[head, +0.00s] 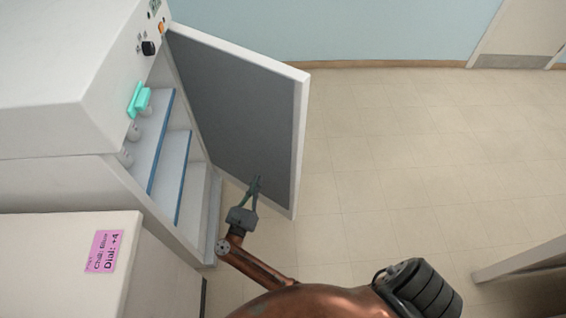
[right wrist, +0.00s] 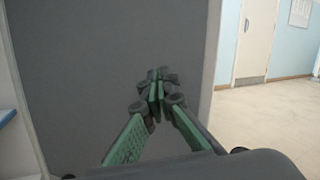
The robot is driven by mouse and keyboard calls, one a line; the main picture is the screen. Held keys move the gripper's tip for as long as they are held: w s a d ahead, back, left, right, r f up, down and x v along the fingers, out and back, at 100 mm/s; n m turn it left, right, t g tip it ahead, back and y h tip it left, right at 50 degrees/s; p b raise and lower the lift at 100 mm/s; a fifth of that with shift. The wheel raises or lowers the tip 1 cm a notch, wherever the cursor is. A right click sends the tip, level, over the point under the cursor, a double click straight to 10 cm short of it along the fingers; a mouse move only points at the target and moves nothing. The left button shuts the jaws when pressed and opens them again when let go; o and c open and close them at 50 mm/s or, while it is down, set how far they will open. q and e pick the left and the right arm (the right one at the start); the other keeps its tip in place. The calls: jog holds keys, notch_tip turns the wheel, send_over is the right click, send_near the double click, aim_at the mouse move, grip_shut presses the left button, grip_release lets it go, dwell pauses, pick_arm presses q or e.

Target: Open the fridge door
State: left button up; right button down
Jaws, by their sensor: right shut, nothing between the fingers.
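The fridge (head: 60,70) stands at the left in the head view, with its door (head: 235,105) swung wide open. The door's grey inner face and white rim show, and the door also fills much of the right wrist view (right wrist: 90,60). My right gripper (head: 257,180) is shut and empty, in front of the lower part of the door's inner face. I cannot tell whether its fingertips touch the door. In the right wrist view, the green-padded fingers (right wrist: 160,80) come together at the tips. My left gripper is not in view.
Blue-edged shelves (head: 172,170) show inside the fridge. Teal and whitish items (head: 138,100) sit near its upper shelf. A white cabinet (head: 60,245) with a pink note (head: 104,251) stands in front. The tiled floor (head: 400,150) to the right is clear. A pale edge (head: 520,262) juts in at lower right.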

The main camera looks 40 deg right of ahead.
jog(key=s+m+g, duration=0.2)
jog(key=m+g, duration=0.2)
jog(key=m, duration=0.1)
jog(key=m+g, duration=0.1)
send_near(286, 158)
jog(key=x, duration=0.5)
jog(key=shift+w+d, duration=0.2)
jog(key=shift+d, duration=0.15)
jog(key=shift+w+d, duration=0.2)
jog(key=shift+d, duration=0.3)
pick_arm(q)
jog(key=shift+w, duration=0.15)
